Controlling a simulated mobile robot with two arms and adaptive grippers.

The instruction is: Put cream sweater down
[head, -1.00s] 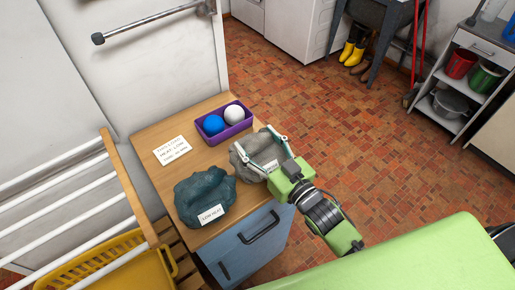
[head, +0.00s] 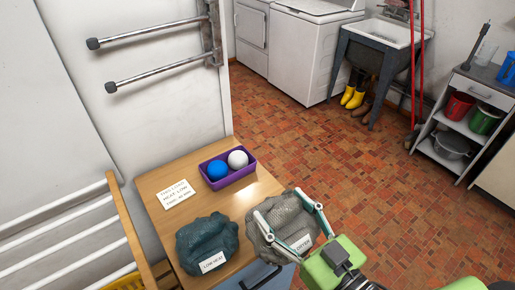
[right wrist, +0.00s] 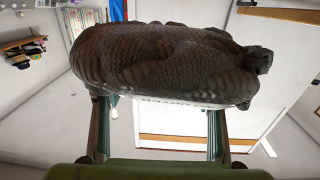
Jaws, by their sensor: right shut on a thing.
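The sweater is a folded grey-beige knit bundle (head: 284,214) at the right edge of the wooden cabinet top (head: 185,225) in the head view. A white label, partly hidden, shows at its front. My right gripper (head: 290,215) has one finger on each side of the bundle and is shut on it. In the right wrist view the knit bundle (right wrist: 165,62) looks dark and fills the space beyond the fingers (right wrist: 158,115). Whether its underside touches the top cannot be told. My left gripper is not in view.
A teal folded garment (head: 206,238) with a "LOW HEAT" card lies left of the bundle. A purple tray (head: 228,178) holds a blue ball and a white ball. A written card (head: 176,194) lies at the left. A white rack (head: 65,225) stands left; tiled floor is open right.

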